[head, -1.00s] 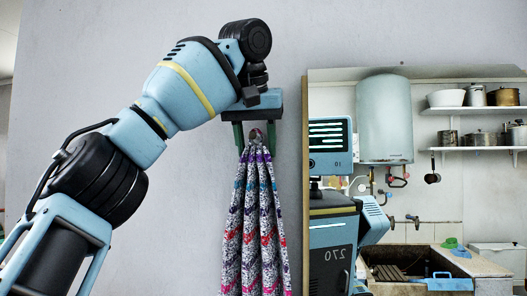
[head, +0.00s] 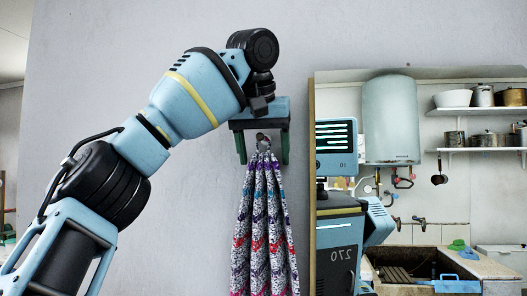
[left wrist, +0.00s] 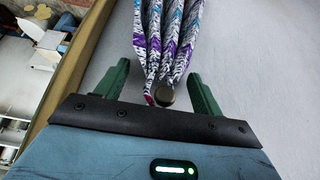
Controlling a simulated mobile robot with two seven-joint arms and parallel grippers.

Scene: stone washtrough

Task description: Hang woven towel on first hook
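The woven towel (head: 262,225) is grey-white with purple, blue and red zigzags. It hangs in folds down the grey wall. Its gathered top meets a small round hook knob (head: 262,137); the loop seems to be around it, but the contact is too small to be sure. My left gripper (head: 263,160) is open, its green fingers on either side of the towel's top and apart from it. In the left wrist view, the towel (left wrist: 168,35) and the brownish knob (left wrist: 164,93) lie between the spread fingers. My right gripper is not in view.
A wood-edged mirror (head: 312,190) stands on the wall close to the towel's right. It reflects my body, a boiler, shelves with pots and the stone trough. The wall (head: 120,60) left of the towel is bare.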

